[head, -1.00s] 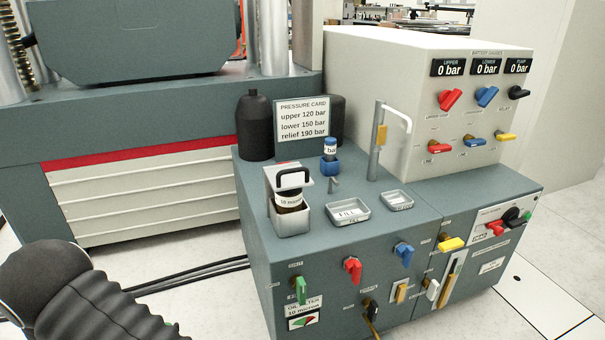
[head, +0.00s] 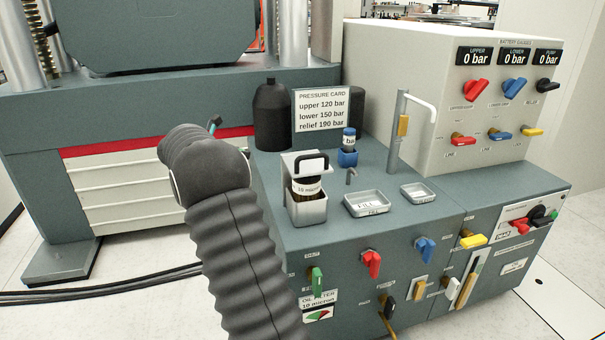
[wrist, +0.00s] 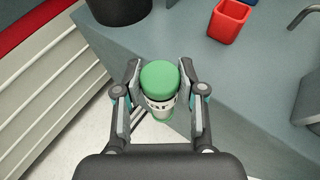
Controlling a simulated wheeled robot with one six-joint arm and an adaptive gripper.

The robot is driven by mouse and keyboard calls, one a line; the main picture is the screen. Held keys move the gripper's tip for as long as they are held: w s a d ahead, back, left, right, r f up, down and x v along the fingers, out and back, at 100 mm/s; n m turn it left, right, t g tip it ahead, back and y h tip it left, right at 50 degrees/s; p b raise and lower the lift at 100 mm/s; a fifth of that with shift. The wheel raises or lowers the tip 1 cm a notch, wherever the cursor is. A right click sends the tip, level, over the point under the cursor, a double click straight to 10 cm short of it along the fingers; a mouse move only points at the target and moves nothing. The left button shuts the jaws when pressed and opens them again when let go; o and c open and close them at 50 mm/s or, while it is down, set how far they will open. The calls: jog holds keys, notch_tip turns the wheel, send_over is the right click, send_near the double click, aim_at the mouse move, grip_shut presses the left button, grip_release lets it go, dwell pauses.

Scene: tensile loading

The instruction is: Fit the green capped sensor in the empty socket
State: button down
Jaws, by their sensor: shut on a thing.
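The green capped sensor (wrist: 160,82) is a white cylinder with dark lettering and a green cap, seen from above in the wrist view. My gripper (wrist: 160,70) is shut on it, one finger on each side. A red square socket (wrist: 229,21) on the cabinet top (wrist: 205,62) looks empty and lies ahead and to the right of the sensor, apart from it. In the head view a blue capped sensor (head: 349,136) stands in a blue socket (head: 347,158). The green capped sensor is hidden behind my arm there, and I cannot make out the red socket.
A filter canister (head: 306,207) with a black handle, a dark bottle (head: 271,118), a pressure card (head: 321,110) and trays (head: 367,204) stand on the cabinet. A bent pipe (head: 398,130) rises behind. Coloured valve handles (head: 372,264) project from the front.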

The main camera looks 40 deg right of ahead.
jog(key=s+d+r+m+g+b, duration=0.1)
jog(key=s+d+r, duration=0.4)
jog(key=d+r, duration=0.3)
jog(key=s+d+r+m+g, duration=0.1)
jog(key=s+d+r, duration=0.4)
jog(key=d, duration=0.4)
notch_tip(320, 180, down, 9)
jog(key=b, duration=0.3)
jog(key=shift+s+d, duration=0.2)
jog(key=shift+f, duration=0.2)
jog(key=c, duration=0.7)
grip_release()
